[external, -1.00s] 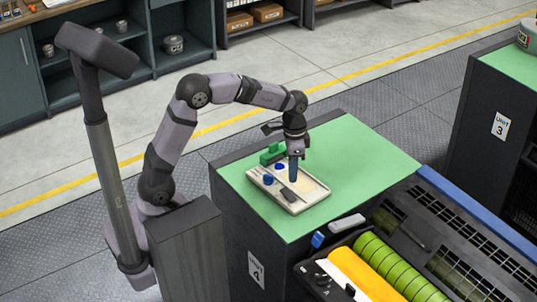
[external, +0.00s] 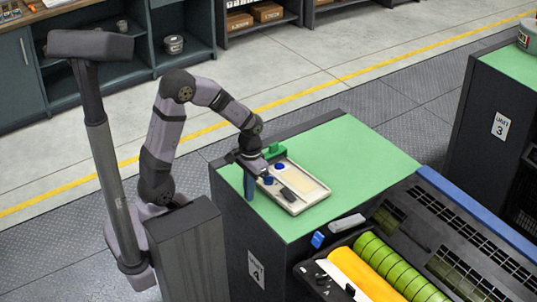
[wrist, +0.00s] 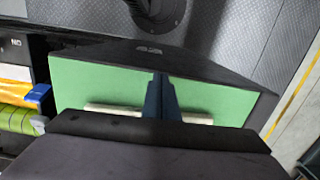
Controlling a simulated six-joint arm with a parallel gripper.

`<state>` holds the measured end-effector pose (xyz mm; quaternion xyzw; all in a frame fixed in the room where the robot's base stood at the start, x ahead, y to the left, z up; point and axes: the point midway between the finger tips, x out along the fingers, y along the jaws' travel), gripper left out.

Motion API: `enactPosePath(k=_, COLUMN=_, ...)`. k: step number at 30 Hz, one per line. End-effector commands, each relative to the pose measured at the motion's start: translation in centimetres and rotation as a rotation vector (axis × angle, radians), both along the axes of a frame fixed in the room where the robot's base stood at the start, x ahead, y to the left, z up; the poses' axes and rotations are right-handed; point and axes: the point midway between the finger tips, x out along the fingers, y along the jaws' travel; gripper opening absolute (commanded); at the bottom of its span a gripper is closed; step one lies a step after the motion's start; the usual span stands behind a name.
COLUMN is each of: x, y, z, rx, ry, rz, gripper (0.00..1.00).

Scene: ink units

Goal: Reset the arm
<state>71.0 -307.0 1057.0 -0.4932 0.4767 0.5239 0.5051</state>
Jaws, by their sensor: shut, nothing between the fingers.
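My gripper (external: 249,187) hangs at the left edge of the green-topped cabinet (external: 365,160), pointing down. Its dark blue fingers are together with nothing between them; they also show in the wrist view (wrist: 160,97). My arm is folded back toward its base, with the elbow raised. A cream tray (external: 318,197) lies on the green top just right of the gripper, holding blue items and a dark piece. The gripper partly hides the tray's left end. In the wrist view, only pale strips of the tray (wrist: 195,118) show on either side of the fingers.
A green block (external: 274,151) sits at the tray's far side. A machine with a yellow roll (external: 362,273) and lime-green rolls (external: 395,268) stands at front right. A dark post (external: 108,180) with a box on top stands beside my arm. The right of the green top is clear.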

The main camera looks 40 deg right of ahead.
Motion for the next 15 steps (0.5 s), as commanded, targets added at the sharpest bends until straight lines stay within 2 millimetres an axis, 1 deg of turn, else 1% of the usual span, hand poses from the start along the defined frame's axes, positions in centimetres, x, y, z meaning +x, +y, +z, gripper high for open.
enactPosePath(k=1, x=1.6, y=1.1, z=-0.3, rx=0.006, ry=0.0, rz=0.06, gripper=0.0)
enactPosePath(k=5, x=5.5, y=4.5, z=-0.8, rx=0.023, ry=0.003, rz=0.216, gripper=0.0)
enactPosePath(k=6, x=6.7, y=5.7, z=-1.0, rx=0.028, ry=0.004, rz=0.273, gripper=0.0)
enactPosePath(k=8, x=8.3, y=7.5, z=-1.1, rx=0.034, ry=0.007, rz=0.359, gripper=0.0)
enactPosePath(k=9, x=9.4, y=8.8, z=-1.2, rx=0.038, ry=0.009, rz=0.417, gripper=0.0)
enactPosePath(k=15, x=13.3, y=14.8, z=-1.4, rx=0.046, ry=0.019, rz=0.709, gripper=0.0)
